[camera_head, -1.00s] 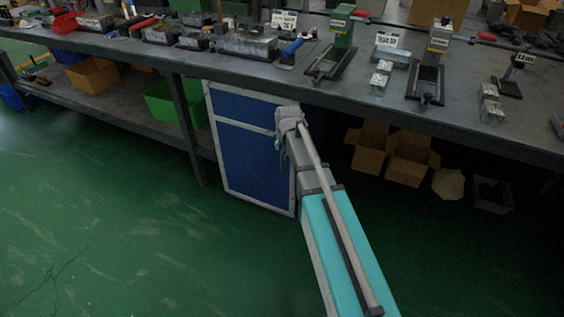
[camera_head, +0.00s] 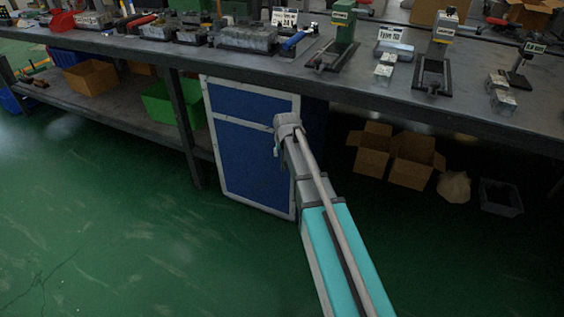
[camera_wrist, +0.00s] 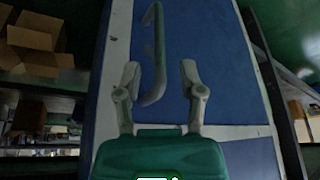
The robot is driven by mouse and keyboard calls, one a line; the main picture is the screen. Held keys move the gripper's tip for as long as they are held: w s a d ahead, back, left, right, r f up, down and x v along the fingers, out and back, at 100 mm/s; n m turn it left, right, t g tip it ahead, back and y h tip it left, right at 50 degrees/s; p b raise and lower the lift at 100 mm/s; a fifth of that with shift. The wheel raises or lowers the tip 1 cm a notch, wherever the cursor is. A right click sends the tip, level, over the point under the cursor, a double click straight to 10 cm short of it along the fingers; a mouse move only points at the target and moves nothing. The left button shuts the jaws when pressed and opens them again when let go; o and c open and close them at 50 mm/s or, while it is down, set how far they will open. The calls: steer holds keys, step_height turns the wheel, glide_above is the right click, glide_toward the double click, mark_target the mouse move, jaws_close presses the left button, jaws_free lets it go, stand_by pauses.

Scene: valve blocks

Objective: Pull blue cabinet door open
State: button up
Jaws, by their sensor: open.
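The blue cabinet (camera_head: 250,155) with white edging stands under the workbench in the head view. Its front has a short upper panel (camera_head: 250,103) and a taller blue door below. The door looks closed. My gripper (camera_head: 284,130) is at the right part of the front, near the seam between the panels. In the wrist view, the blue door (camera_wrist: 208,50) fills the middle, with a grey bar handle (camera_wrist: 155,50) on it. My gripper (camera_wrist: 160,76) is open, one finger on each side of the handle's lower end. I cannot tell if either finger touches it.
The workbench (camera_head: 230,65) overhangs the cabinet and carries vices and metal blocks. A bench leg (camera_head: 187,130) and green bin (camera_head: 165,103) are left of the cabinet. Open cardboard boxes (camera_head: 412,160) lie to the right. The green floor (camera_head: 110,240) in front is clear.

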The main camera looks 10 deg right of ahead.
mark_target(282, 156)
steer(key=shift+b+x, duration=1.55)
steer(key=shift+x, duration=0.45)
steer(key=shift+c, duration=0.3)
jaws_close()
